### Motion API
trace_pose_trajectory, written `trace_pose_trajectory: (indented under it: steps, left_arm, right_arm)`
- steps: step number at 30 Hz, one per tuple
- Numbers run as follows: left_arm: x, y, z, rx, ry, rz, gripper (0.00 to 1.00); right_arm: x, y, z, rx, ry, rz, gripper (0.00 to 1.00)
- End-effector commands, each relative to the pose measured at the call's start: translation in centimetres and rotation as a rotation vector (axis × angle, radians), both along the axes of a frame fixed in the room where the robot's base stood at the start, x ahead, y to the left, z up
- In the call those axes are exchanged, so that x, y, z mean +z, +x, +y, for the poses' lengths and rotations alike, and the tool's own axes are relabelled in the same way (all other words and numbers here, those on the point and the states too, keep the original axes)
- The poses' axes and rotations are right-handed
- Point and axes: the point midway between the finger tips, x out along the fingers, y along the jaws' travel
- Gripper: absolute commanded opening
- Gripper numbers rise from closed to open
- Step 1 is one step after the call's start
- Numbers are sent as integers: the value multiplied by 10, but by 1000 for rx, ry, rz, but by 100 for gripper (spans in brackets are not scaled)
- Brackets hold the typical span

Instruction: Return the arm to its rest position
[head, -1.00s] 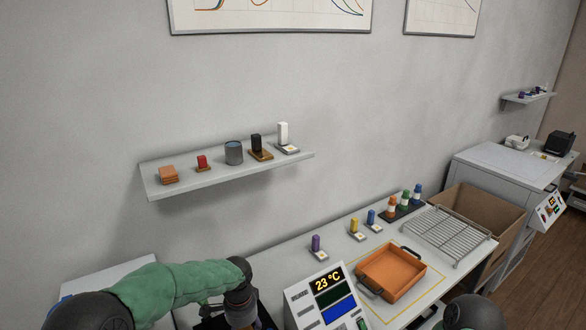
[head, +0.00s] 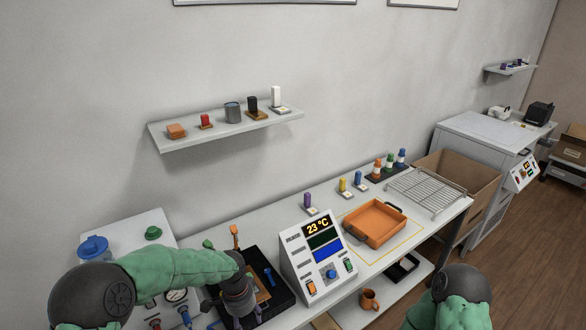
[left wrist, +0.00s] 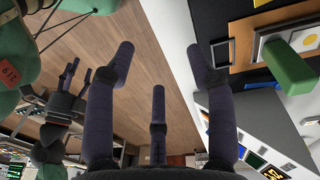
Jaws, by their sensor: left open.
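My left arm (head: 180,268) reaches in from the lower left with its green sleeve. My left gripper (left wrist: 160,75) is open in the left wrist view, its dark fingers spread with nothing between them. In the head view its wrist hangs in front of the black tray (head: 283,298) on the bench, and the fingertips are hard to make out. My right arm (head: 462,288) shows at the lower right of the head view. My right gripper (left wrist: 68,95) shows small at the left of the left wrist view, too small to read its jaws.
The instrument box (head: 313,258) reading 23 °C stands right beside the black tray. An orange tray (head: 352,232) and a wire rack (head: 430,195) lie farther right. A wall shelf (head: 225,132) holds small items. Floor at right is clear.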

Motion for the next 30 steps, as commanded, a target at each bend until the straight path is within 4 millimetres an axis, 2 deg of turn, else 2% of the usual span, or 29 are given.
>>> trace_pose_trajectory:
  steps: [8, 11, 15, 18, 21, 26, 28, 30]
  left_arm:
    - [-72, -36, -18, 176, -103, 48, 55]
    - [-106, -58, -26, 285, -150, 72, 55]
    - [-160, -106, -37, 515, -215, 125, 55]
    - [-190, -142, -40, 699, -241, 156, 55]
    - [-210, -173, -40, 857, -248, 173, 55]
    - [-224, -205, -37, 1016, -240, 183, 55]
    - [-226, -210, -36, 1049, -237, 183, 69]
    - [-226, -213, -36, 1063, -236, 184, 69]
  right_arm:
    - [-7, -1, 0, 1, 0, 2, 55]
    - [-10, -1, 0, 1, 0, 2, 55]
    - [-17, -1, 0, 1, 0, 2, 55]
    - [-22, -1, 0, 1, 0, 2, 55]
    - [-25, -1, 0, 1, 0, 2, 55]
    - [-28, -1, 0, 1, 0, 2, 55]
    - [-29, -1, 0, 1, 0, 2, 55]
    - [-29, -1, 0, 1, 0, 2, 55]
